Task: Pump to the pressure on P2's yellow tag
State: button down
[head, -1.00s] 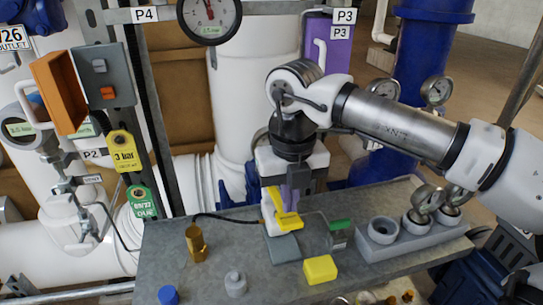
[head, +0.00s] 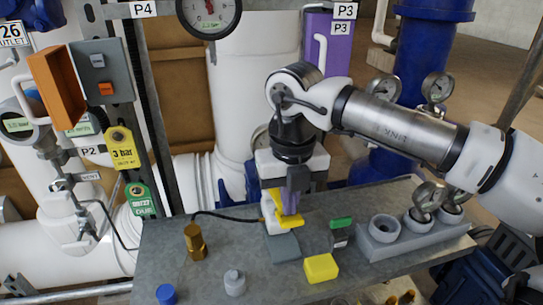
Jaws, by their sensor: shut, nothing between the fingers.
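P2's yellow tag (head: 122,148) hangs at the left on the grey upright and reads 3 bar. The P2 label (head: 89,150) is just left of it. A small pump with a yellow lever (head: 289,220) stands on the grey bench, and a black hose (head: 228,216) runs left from it. My gripper (head: 290,208) is shut and empty, pointing down right at the lever; whether it touches cannot be told. The gripper partly hides the pump. A round gauge (head: 209,14) is cut off by the top edge; its reading is too small to be sure of.
On the bench (head: 215,260) are a brass fitting (head: 195,242), a grey knob (head: 235,283), a blue cap (head: 167,294), a yellow block (head: 321,268), a green-topped item (head: 341,226) and a grey holder (head: 385,240) with gauges. An orange-doored switch box (head: 100,72) stands left.

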jog(key=shift+f+b, duration=0.65)
jog(key=shift+f, duration=0.2)
jog(key=shift+r+p, duration=1.6)
jog(key=shift+r, duration=0.95)
